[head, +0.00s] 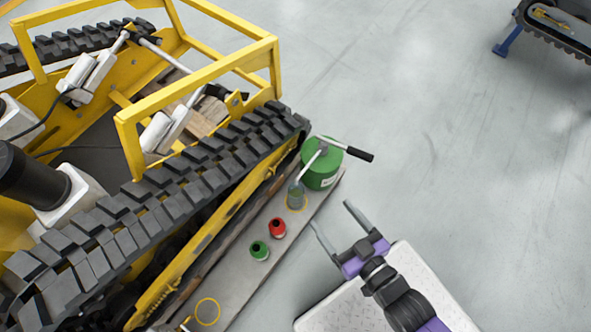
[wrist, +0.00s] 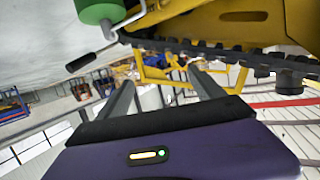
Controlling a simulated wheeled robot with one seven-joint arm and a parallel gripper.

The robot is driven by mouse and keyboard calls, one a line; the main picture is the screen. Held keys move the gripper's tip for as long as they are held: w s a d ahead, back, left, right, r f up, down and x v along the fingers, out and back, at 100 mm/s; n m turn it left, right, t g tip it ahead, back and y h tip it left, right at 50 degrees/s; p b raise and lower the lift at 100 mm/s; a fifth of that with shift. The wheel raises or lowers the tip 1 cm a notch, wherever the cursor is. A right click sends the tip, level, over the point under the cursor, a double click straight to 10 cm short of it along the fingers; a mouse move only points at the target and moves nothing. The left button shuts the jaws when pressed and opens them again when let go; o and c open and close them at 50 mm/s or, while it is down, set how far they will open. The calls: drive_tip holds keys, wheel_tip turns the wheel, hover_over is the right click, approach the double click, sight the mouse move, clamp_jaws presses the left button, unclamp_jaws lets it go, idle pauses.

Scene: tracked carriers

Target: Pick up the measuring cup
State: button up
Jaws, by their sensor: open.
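A small grey cup-shaped vessel (head: 296,197), which looks like the measuring cup, stands on a grey board beside the tracked carrier, at a yellow ring mark. A metal rod with a black grip (head: 358,153) passes above it; I cannot tell whether they are joined. My gripper (head: 330,213) is open and empty, to the right of the cup and apart from it. In the wrist view the two fingers (wrist: 160,80) are spread with nothing between them. The cup is not clearly seen there; the black grip (wrist: 81,62) shows at upper left.
A green canister (head: 321,172) stands at the board's far end. A red pot (head: 277,228) and a small green pot (head: 260,251) stand along the grey board (head: 238,280). The yellow carrier's black track (head: 150,215) rises close on the left. Open floor (head: 450,160) lies to the right.

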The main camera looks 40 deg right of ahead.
drive_tip(key=w+f+b, duration=0.3)
drive_tip(key=f+b, duration=0.1)
drive_tip(key=f, duration=0.5)
drive_tip(key=w+f+b, duration=0.4)
drive_tip(key=f, duration=0.5)
drive_tip(key=b, duration=0.7)
approach(292, 190)
drive_tip(key=x, duration=0.2)
drive_tip(key=shift+w, duration=0.4)
drive_tip(key=b+x, duration=0.1)
drive_tip(key=x, duration=0.1)
drive_tip(key=b+x, duration=0.1)
drive_tip(key=x, duration=0.1)
drive_tip(key=f+b+x, duration=0.1)
drive_tip(key=x, duration=0.2)
drive_tip(key=shift+s+d, duration=0.1)
drive_tip(key=shift+d, duration=0.05)
drive_tip(key=shift+w+b, duration=0.35)
drive_tip(key=shift+r, duration=0.15)
clamp_jaws()
drive_tip(key=shift+r, duration=0.15)
